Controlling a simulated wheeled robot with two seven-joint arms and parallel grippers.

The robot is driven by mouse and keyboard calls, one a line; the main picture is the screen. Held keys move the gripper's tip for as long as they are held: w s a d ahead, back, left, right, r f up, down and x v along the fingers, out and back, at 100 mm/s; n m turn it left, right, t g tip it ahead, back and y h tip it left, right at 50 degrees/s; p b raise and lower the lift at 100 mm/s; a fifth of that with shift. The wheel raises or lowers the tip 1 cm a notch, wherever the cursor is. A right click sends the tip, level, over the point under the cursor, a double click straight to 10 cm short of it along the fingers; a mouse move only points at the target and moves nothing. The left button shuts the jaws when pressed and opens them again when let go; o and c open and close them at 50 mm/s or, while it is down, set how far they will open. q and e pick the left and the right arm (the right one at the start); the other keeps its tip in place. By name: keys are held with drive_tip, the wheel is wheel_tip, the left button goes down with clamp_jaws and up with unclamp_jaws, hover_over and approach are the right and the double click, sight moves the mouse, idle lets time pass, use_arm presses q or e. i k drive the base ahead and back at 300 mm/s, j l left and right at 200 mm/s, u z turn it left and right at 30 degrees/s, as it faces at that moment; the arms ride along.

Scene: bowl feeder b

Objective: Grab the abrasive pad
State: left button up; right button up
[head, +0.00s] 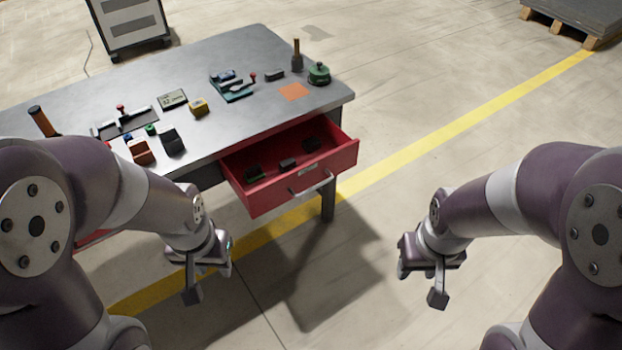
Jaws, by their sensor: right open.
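A flat orange square (294,92), which looks like the abrasive pad, lies on the grey workbench (240,130) near its right end, behind the open drawer. My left gripper (209,281) is open and empty, in front of the bench and below the drawer's left side. My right gripper (420,284) is open and empty over the floor, to the right of the bench. Both grippers are well apart from the orange square.
A red drawer (345,157) stands pulled out, with several dark items inside. A green round object (319,74) and a dark upright tool (297,57) stand beside the orange square. Several tools and blocks crowd the bench's left half. The floor between my arms is clear.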

sight(289, 165)
drive_tip(key=i+l, duration=0.3)
drive_tip(key=i, duration=0.2)
drive_tip(key=i+l+u, duration=0.1)
drive_tip(key=i+l, duration=0.2)
drive_tip(key=i, duration=0.2)
drive_tip(key=i+l, duration=0.3)
drive_tip(key=i, duration=0.2)
